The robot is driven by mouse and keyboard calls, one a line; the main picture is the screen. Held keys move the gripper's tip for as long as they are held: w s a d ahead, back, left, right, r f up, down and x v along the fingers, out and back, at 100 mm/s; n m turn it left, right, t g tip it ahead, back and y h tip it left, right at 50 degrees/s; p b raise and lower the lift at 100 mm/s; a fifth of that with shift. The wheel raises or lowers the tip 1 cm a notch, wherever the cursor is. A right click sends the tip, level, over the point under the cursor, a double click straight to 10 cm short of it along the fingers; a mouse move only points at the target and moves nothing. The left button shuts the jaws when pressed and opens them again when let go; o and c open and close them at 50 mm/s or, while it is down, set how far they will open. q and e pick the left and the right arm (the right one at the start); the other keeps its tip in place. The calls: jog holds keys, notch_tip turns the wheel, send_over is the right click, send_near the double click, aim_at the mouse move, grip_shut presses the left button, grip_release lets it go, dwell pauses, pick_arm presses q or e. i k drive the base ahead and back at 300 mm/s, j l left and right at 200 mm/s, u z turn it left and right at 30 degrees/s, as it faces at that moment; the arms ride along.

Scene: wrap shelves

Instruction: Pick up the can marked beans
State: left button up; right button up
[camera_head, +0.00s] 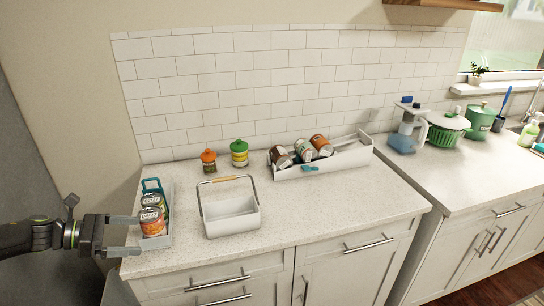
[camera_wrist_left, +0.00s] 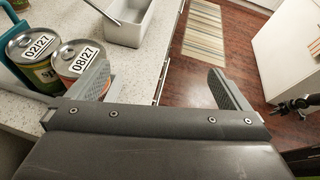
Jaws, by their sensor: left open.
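Two cans stand in a white tray (camera_head: 167,235) at the counter's left end. The nearer can (camera_head: 152,221) has an orange-red label, and its lid reads 08/27 in the left wrist view (camera_wrist_left: 82,60). The other can (camera_head: 153,201) is greenish, its lid reading 02/27 (camera_wrist_left: 35,55). I cannot read "beans" on any can. My left gripper (camera_head: 138,235) is open and empty, with its fingertips at the near can; the left wrist view shows one finger beside that can and the other over the floor. A dark mechanical part at that view's right edge may be my right arm; its gripper is unclear.
A white handled basket (camera_head: 231,222) stands right of the tray. Several cans lie tilted in a white rack (camera_head: 345,158) at the back. An orange-lidded jar (camera_head: 208,163) and a green-lidded jar (camera_head: 239,156) stand by the wall. The front-right counter is clear.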

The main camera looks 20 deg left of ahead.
aim_at(282, 161)
jog(key=i, duration=1.65)
